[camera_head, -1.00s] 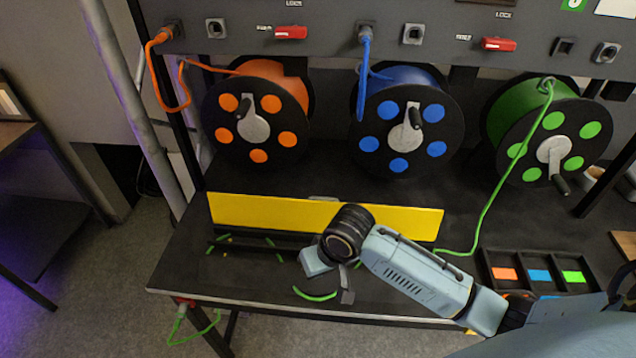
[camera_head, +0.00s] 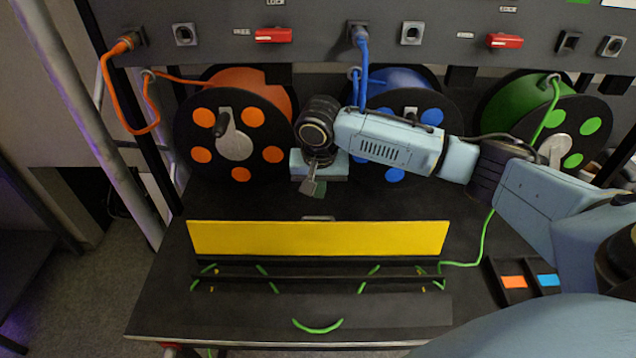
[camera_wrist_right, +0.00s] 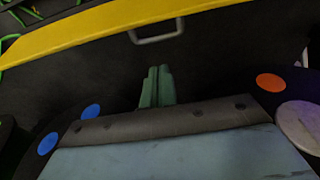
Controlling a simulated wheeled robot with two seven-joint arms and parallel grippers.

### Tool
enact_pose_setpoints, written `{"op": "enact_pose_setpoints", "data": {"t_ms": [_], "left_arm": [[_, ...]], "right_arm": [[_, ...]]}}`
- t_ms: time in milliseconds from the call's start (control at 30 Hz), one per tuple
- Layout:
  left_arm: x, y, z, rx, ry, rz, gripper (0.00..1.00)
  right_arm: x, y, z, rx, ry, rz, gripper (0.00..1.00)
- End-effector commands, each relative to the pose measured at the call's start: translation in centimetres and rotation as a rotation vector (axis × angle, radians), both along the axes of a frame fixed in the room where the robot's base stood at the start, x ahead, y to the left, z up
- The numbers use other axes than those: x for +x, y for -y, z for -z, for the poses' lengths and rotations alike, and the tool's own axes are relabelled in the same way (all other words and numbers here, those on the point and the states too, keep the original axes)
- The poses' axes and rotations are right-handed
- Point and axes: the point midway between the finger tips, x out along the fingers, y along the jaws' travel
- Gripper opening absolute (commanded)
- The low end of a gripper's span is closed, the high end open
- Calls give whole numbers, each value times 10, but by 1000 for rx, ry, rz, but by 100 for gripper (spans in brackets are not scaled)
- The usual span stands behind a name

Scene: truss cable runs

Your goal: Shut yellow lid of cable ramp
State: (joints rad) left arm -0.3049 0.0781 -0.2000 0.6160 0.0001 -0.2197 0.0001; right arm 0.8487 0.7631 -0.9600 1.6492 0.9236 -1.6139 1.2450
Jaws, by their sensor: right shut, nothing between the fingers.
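The yellow lid (camera_head: 318,239) of the cable ramp stands raised along the ramp's back edge in the head view. A small grey handle (camera_head: 318,218) shows at its top edge; the handle also shows in the right wrist view (camera_wrist_right: 157,34). The black ramp base (camera_head: 390,312) lies in front, with green cable pieces (camera_head: 318,327) showing in and on it. My right gripper (camera_head: 314,190) is behind the lid, above the table and apart from the lid. Its fingers (camera_wrist_right: 157,87) are together and empty in the right wrist view. My left gripper is not in view.
Orange (camera_head: 235,130), blue (camera_head: 408,105) and green (camera_head: 555,125) cable reels stand behind, close to my right gripper and arm. A panel with red switches (camera_head: 275,36) hangs above. A tray (camera_head: 525,280) with coloured compartments sits at right. The table between lid and reels is clear.

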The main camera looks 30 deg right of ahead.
Motion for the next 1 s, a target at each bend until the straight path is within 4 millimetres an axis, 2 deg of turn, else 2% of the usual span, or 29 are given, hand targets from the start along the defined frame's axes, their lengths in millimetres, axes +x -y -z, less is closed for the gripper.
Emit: {"op": "enact_pose_setpoints", "data": {"t_ms": [33,233,300,533,1000], "left_arm": [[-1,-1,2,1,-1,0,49],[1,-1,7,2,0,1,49],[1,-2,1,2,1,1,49],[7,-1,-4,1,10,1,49],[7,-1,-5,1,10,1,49]], "right_arm": [[1,1,14,-2,-5,2,0],[7,4,56,-2,-3,-1,0],[-3,-2,49,-1,1,-6,0],[-23,-14,45,-1,1,-3,0],[-27,-17,45,-1,1,-3,0]]}}
